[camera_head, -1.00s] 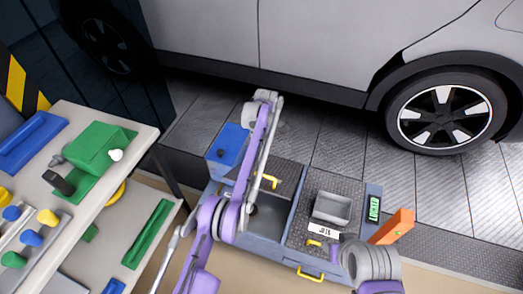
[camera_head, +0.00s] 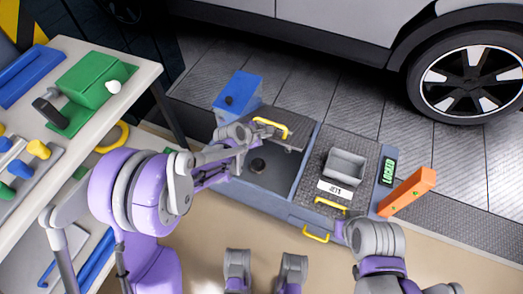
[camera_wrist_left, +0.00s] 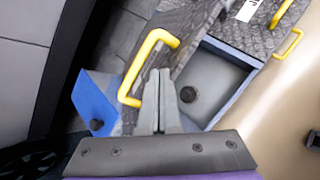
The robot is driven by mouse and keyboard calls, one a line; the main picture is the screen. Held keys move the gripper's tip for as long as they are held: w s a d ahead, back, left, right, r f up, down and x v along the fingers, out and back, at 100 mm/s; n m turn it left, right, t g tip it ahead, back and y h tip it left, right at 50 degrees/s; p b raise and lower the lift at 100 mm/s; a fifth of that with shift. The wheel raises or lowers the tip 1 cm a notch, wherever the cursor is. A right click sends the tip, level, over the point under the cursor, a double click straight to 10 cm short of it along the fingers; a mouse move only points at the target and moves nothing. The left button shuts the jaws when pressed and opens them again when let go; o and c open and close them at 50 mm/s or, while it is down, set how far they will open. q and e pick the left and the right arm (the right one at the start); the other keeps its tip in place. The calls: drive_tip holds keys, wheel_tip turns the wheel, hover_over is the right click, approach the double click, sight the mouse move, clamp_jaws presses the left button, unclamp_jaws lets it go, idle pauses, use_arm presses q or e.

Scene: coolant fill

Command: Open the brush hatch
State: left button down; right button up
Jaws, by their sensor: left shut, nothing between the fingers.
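The brush hatch (camera_head: 284,142) is a dark chequered plate with a yellow handle (camera_head: 271,126). It covers the far part of the left bay of the blue-grey floor unit; the near part shows an open grey well (camera_head: 278,178) with a dark round fitting. My left gripper (camera_wrist_left: 159,75) is shut and empty in the left wrist view, its tips beside the yellow handle (camera_wrist_left: 143,62). I cannot tell whether they touch. In the head view my left arm hides the hatch's left side. My right arm shows at lower right, its gripper out of view.
The right bay carries a grey tray (camera_head: 344,167), a label and a yellow handle (camera_head: 331,205). A green "LOCKED" display (camera_head: 389,171) and an orange block (camera_head: 407,191) stand at right. A blue box (camera_head: 238,92) is behind, a workbench (camera_head: 146,76) at left, the car beyond.

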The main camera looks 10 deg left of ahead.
use_arm(q)
drive_tip(key=s+a+f+n+t+y+b, duration=0.1)
drive_tip(key=s+a+f+n+t+b, duration=0.2)
drive_tip(key=s+n, duration=0.3)
drive_tip(key=s+a+f+n+t+b, duration=0.2)
drive_tip(key=s+f+n+t+b, duration=0.1)
drive_tip(key=s+n, duration=0.3)
drive_tip(key=w+d+b, duration=0.1)
drive_tip(key=w+d, duration=0.2)
drive_tip(key=w, duration=0.8)
drive_tip(key=shift+d+g+b, duration=0.2)
drive_tip(key=shift+g+b, duration=0.1)
drive_tip(key=shift+b, duration=0.1)
use_arm(e)
wheel_tip(320, 180, down, 10)
use_arm(q)
drive_tip(key=shift+r, duration=0.15)
use_arm(e)
drive_tip(key=shift+w+d+r, duration=0.1)
drive_tip(key=shift+d, duration=0.05)
